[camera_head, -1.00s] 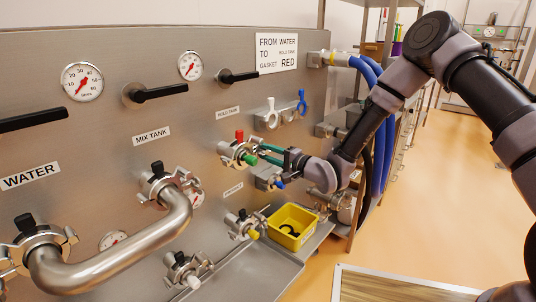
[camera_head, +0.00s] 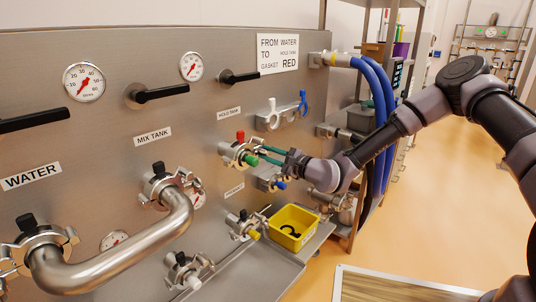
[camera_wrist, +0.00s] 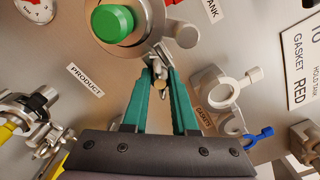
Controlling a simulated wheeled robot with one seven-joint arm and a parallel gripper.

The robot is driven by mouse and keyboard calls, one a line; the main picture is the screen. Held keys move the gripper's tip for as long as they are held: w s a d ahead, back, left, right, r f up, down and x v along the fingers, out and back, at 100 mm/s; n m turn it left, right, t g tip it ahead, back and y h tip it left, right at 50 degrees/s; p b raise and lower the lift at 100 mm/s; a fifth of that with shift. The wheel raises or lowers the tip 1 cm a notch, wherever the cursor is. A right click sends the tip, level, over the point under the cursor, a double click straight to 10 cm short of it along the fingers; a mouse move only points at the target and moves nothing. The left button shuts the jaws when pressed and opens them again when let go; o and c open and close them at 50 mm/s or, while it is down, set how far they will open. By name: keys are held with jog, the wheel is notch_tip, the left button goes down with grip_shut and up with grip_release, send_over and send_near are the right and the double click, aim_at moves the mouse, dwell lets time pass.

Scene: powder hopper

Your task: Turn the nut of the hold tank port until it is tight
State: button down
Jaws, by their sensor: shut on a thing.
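The hold tank port (camera_head: 236,150) is on the steel panel under the "HOLD TANK" label, with a red piece on top and a green cap (camera_wrist: 112,22) at its front. A clamp holds around it. My gripper (camera_wrist: 160,80) is shut on the nut, below the green cap in that view. In the head view my gripper (camera_head: 262,153) reaches the port from the right; the nut is too small to make out there.
A bent steel pipe (camera_head: 120,265) joins the water and mix tank ports at left. White and blue gasket rings (camera_head: 273,113) hang right of the port. A yellow bin (camera_head: 291,228) stands below right. Blue hoses (camera_head: 378,110) and a shelf rack are behind my arm.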

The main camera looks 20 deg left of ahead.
jog(key=shift+a+r, duration=0.1)
jog(key=m, duration=0.3)
jog(key=shift+w, duration=0.15)
jog(key=m, duration=0.3)
jog(key=shift+m, duration=0.8)
